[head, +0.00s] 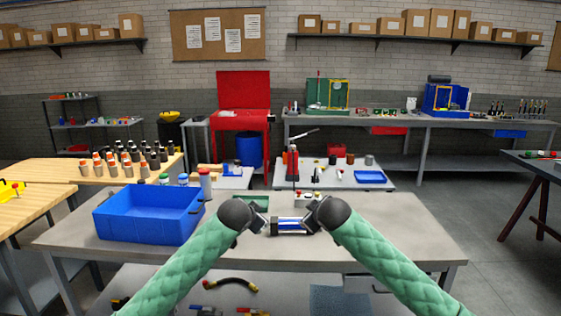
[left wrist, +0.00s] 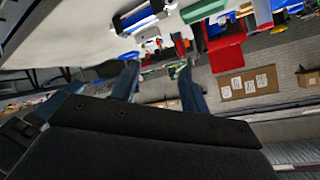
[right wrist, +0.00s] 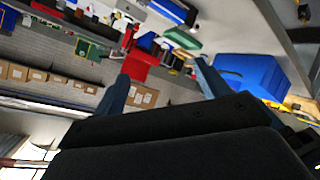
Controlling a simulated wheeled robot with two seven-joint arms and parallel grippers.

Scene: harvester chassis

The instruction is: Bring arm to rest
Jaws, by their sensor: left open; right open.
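My left arm comes in from the left in the head view, and its gripper (head: 262,214) is over the grey table beside a blue and silver cylinder-like part (head: 291,226). My right gripper (head: 306,214) is on the other side of that part. In the head view the dark wrists partly hide both grippers. In the left wrist view the two fingers of my left gripper (left wrist: 158,78) stand apart with nothing between them. In the right wrist view the fingers of my right gripper (right wrist: 160,82) are also apart and empty. The part appears to rest on the table; contact with the fingers cannot be told.
A blue bin (head: 148,222) stands on the grey table (head: 400,232) at the left. A small green block or tray (head: 257,200) lies behind my left gripper. Bottles (head: 205,183) stand behind the bin. The table's right side is clear.

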